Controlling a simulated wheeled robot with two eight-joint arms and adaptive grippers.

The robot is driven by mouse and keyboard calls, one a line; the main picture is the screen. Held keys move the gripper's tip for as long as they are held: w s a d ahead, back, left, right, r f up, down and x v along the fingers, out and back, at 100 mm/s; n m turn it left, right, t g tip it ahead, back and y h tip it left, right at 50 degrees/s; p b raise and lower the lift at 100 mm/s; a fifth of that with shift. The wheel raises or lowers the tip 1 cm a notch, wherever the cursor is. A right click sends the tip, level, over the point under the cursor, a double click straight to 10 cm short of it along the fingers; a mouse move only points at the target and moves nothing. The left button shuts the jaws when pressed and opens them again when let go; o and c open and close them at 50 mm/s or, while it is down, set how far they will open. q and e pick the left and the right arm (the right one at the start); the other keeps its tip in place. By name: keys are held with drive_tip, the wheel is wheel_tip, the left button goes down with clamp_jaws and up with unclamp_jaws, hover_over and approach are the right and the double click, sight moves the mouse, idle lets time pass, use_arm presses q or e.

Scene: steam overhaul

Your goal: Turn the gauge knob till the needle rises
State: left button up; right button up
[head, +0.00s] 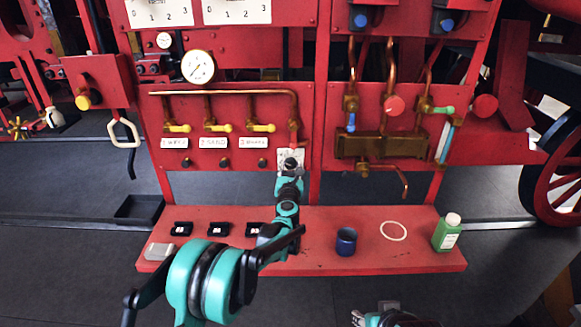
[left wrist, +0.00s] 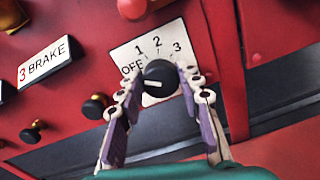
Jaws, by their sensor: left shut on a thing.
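A black gauge knob (left wrist: 160,72) sits on a white plate (left wrist: 128,52) marked OFF, 1, 2 and 3. Its white pointer line lies toward the left, near the OFF side. My left gripper (left wrist: 160,84) is shut on the knob, one finger on each side. In the head view my left gripper (head: 290,170) covers most of the knob below the white plate (head: 291,155). The round white gauge (head: 198,67) is above the brass pipes; its needle is too small to read surely. My right gripper (head: 372,318) is low at the bottom edge, partly cut off.
Yellow-handled valves (head: 217,128) with white labels are left of the knob. The red shelf (head: 300,262) below carries a blue cup (head: 346,242), a green bottle (head: 447,233) and several small black blocks. A BRAKE label (left wrist: 50,63) is left of the knob plate.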

use_arm(q)
drive_tip(key=m, duration=0.7)
drive_tip(key=shift+d, duration=0.1)
drive_tip(key=m, duration=0.7)
drive_tip(key=shift+f, duration=0.1)
drive_tip(key=m, duration=0.4)
drive_tip(key=shift+m+y, duration=0.3)
drive_tip(key=m, duration=0.4)
idle(0.3)
drive_tip(key=o, duration=1.2)
drive_tip(key=shift+c, duration=0.2)
